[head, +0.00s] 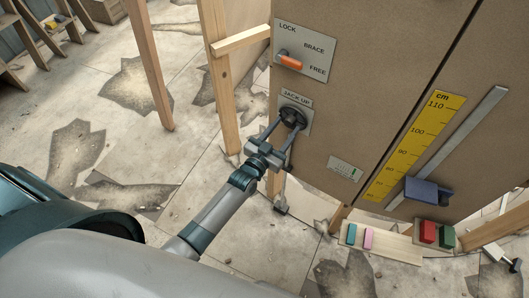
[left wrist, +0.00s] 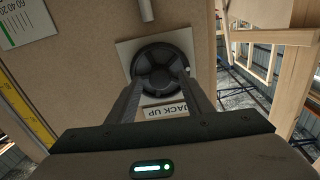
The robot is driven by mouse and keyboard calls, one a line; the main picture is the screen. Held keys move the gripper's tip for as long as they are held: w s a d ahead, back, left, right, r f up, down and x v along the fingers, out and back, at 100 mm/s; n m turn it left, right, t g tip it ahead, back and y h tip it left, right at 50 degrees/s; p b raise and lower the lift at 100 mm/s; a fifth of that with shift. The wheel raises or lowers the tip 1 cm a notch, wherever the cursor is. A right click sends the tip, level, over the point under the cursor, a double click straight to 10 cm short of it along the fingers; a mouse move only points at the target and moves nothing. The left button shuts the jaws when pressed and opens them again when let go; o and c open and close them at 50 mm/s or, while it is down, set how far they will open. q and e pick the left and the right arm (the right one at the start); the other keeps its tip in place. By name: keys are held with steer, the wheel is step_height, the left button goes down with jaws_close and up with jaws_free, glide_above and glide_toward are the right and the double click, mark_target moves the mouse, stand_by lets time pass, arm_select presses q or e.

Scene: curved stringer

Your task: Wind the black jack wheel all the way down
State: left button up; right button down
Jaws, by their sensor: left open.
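The black jack wheel (head: 292,116) sits on a pale plate marked JACK UP (head: 297,97) on the brown panel. It also shows in the left wrist view (left wrist: 160,68), round and spoked, with a small pale knob at its edge. My left gripper (head: 283,128) is at the wheel, its two fingers apart and reaching to the wheel's face. In the left wrist view the fingers (left wrist: 158,88) overlap the wheel's rim on the JACK UP label side; whether they touch it I cannot tell. My right gripper is not in view.
Above the wheel is an orange lever (head: 290,62) on a LOCK, BRACE, FREE plate. A yellow cm scale (head: 414,145) and a blue slider block (head: 427,190) are to the right. A small gauge plate (head: 345,168) is below right. Wooden posts (head: 220,90) stand close left.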

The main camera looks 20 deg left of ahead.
arm_select(q)
steer(key=s+a+b, duration=0.2)
steer(key=s+b, duration=0.1)
steer(key=s, duration=1.3)
steer(key=shift+s+a+b, duration=0.2)
steer(key=shift+a+b, duration=0.15)
steer(key=s+f+g, duration=0.3)
steer(key=s+f, duration=0.1)
steer(key=f, duration=0.8)
steer(key=s+a+f+g+y, duration=0.1)
steer(key=s+f+g, duration=0.25)
steer(key=f, duration=0.75)
steer(key=s+f+g, duration=0.2)
steer(key=s+f, duration=0.3)
steer(key=f, duration=0.7)
steer(key=s+a+f+g, duration=0.1)
steer(key=s+f+g, duration=0.1)
steer(key=s+f, duration=0.3)
steer(key=s+a+f+g+y, duration=0.1)
steer(key=s+f+g, duration=0.2)
steer(key=s, duration=1.1)
steer(key=s+a+f+g, duration=0.1)
steer(key=s+f+g, duration=0.2)
steer(key=s+f, duration=0.6)
steer(key=shift+s+y, duration=0.4)
steer(key=shift+s, duration=0.35)
